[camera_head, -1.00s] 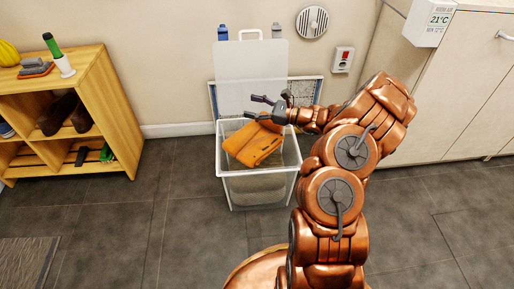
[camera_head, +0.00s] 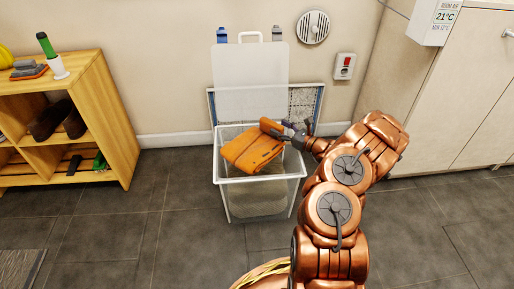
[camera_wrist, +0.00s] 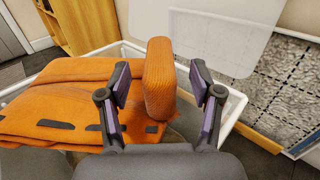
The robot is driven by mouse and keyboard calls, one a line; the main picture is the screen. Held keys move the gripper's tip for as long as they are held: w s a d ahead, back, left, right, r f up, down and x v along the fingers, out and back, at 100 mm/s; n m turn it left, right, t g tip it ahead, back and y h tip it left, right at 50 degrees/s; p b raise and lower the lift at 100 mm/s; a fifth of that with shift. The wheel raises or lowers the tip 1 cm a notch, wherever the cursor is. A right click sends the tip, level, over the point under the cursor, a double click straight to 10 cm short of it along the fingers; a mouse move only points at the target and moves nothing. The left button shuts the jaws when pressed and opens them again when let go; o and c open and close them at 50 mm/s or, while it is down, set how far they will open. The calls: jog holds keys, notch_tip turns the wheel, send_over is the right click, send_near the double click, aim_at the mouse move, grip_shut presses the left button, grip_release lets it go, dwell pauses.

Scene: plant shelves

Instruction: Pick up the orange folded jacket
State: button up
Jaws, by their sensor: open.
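The orange folded jacket (camera_head: 252,150) lies tilted in the top of a clear plastic bin (camera_head: 263,194) with a white rim. In the wrist view the jacket (camera_wrist: 68,88) fills the left side, and a raised orange roll of it (camera_wrist: 159,80) stands between my fingers. My gripper (camera_head: 288,128) is at the jacket's upper right end. In the wrist view my gripper (camera_wrist: 160,92) is open, with one purple-padded finger on each side of the roll.
The bin's translucent lid (camera_head: 250,82) stands up behind it against the wall. A framed speckled panel (camera_head: 304,104) leans on the wall behind the bin. A wooden shelf (camera_head: 112,120) stands at the left. The grey floor between is clear.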

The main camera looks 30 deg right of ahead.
aim_at(274, 124)
jog(key=shift+f+b+x, duration=0.25)
jog(key=shift+b+x, duration=0.2)
jog(key=shift+x, duration=0.75)
jog(key=shift+w+a+r, duration=0.15)
jog(key=shift+w+a, duration=0.05)
jog(key=shift+w, duration=0.2)
jog(key=shift+c, duration=0.3)
grip_shut()
